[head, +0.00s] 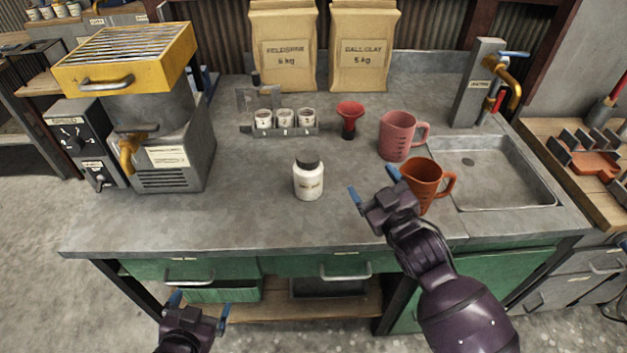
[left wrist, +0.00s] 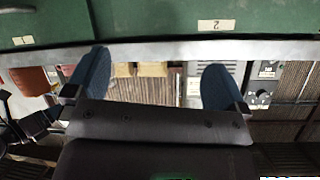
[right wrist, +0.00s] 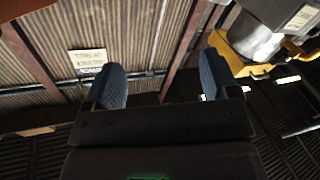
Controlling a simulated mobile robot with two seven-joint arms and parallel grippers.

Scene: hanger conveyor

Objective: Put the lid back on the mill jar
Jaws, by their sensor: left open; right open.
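My right gripper (head: 373,197) is open and empty above the bench, to the right of the jar and in front of the orange jug. My left gripper (head: 199,301) is open and empty, low in front of the bench's drawers. The left wrist view shows its two blue fingers apart. The right wrist view shows the right fingers apart.
An orange jug (head: 423,181) and a pink jug (head: 397,137) stand right of the jar. A red funnel (head: 349,117) and a rack (head: 286,131) of small cups stand behind it. A yellow-topped machine (head: 150,110) is left, a sink (head: 490,178) right. Bench beside the jar's left is clear.

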